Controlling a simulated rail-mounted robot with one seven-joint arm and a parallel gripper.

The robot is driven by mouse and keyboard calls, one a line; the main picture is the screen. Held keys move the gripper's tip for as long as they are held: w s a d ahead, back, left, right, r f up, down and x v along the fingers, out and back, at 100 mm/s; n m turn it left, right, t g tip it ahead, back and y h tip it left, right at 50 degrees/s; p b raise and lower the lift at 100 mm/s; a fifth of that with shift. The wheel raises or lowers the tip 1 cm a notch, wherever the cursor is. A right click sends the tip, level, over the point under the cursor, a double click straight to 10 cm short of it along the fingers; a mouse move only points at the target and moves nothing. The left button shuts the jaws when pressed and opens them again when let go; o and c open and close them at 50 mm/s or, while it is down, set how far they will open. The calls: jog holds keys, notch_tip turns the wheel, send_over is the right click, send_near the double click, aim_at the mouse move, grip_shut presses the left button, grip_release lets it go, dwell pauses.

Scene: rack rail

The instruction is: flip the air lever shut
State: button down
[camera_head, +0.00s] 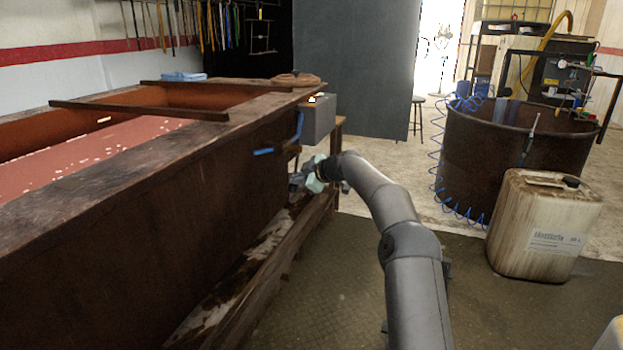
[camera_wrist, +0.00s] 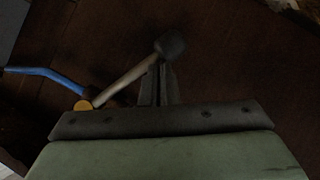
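The air lever (camera_wrist: 122,82) shows in the wrist view as a pale slanted rod with a dark knob (camera_wrist: 171,45) at its upper end. Its lower end meets a yellow round pivot (camera_wrist: 83,105). My gripper (camera_wrist: 159,68) has its two dark fingers close together, with only a thin gap. The fingertips are right by the knob; whether they touch it I cannot tell. In the head view my gripper (camera_head: 298,182) is low beside the brown tank's end, and the lever cannot be made out there.
A blue tube (camera_wrist: 45,73) runs left of the pivot; blue tubing (camera_head: 263,152) also shows on the tank wall (camera_head: 150,235). A grey box (camera_head: 318,120) stands behind my gripper. A stained canister (camera_head: 545,225) and a round dark vat (camera_head: 490,150) stand right. Floor between is clear.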

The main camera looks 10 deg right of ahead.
jog(key=shift+n+t, duration=0.4)
jog(key=shift+n, duration=0.1)
jog(key=w, duration=0.1)
jog(key=w+d+f+p, duration=0.1)
jog(key=w+f, duration=0.1)
jog(key=shift+w+d+f, duration=0.15)
jog(key=shift+d+f, duration=0.05)
jog(key=shift+d, duration=0.2)
jog(key=shift+f, duration=0.1)
